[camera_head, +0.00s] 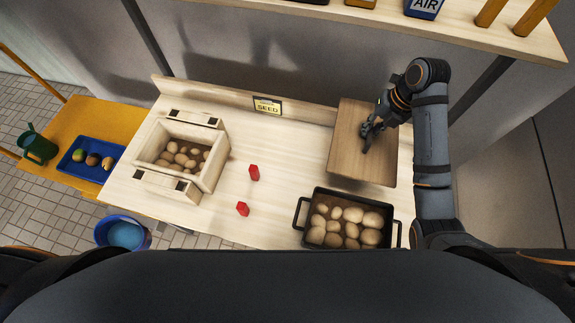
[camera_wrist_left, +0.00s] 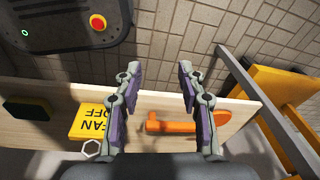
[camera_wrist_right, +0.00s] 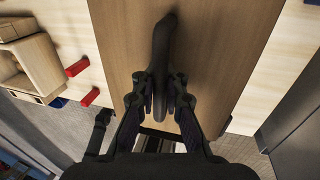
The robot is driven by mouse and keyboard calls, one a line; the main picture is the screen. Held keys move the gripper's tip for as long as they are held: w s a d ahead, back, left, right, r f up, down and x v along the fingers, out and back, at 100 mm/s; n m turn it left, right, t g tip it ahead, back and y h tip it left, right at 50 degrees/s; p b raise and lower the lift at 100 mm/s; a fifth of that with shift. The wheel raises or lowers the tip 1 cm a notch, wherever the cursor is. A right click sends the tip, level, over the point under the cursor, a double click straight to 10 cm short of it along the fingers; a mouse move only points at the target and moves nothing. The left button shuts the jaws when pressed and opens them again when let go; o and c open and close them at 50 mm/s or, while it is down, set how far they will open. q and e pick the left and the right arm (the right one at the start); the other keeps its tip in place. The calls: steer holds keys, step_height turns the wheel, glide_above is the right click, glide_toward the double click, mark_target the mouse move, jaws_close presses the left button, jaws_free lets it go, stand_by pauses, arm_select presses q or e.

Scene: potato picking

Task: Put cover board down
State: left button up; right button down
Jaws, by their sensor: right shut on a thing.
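The cover board (camera_head: 350,160) is a flat brown wooden panel at the right rear of the workbench, behind the dark potato tray. My right gripper (camera_head: 368,136) is over the board and shut on its dark handle. The right wrist view shows the fingers on both sides of the handle (camera_wrist_right: 161,45), with the board (camera_wrist_right: 215,60) below. I cannot tell whether the board rests on the bench or hangs just above it. My left gripper (camera_wrist_left: 156,78) shows only in its wrist view, with fingers apart and nothing between them.
The black tray (camera_head: 297,212) holds several potatoes at the front right. A wooden box (camera_head: 212,178) with several potatoes stands left. Two red blocks (camera_head: 254,173) lie mid-bench. A SEED sign (camera_head: 267,107) stands at the back edge. The bench middle is mostly clear.

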steer(key=shift+f, duration=0.15)
step_height(320, 180, down, 13)
steer(key=b, duration=0.8)
steer(key=shift+d+f, duration=0.1)
steer(key=shift+f, duration=2.25)
arm_select(q)
step_height(320, 180, down, 8)
steer(key=s, duration=0.1)
steer(key=shift+a+r, duration=0.25)
steer(key=shift+a, duration=0.1)
steer(key=shift+s+f, duration=0.1)
arm_select(e)
steer(key=shift+f, duration=0.1)
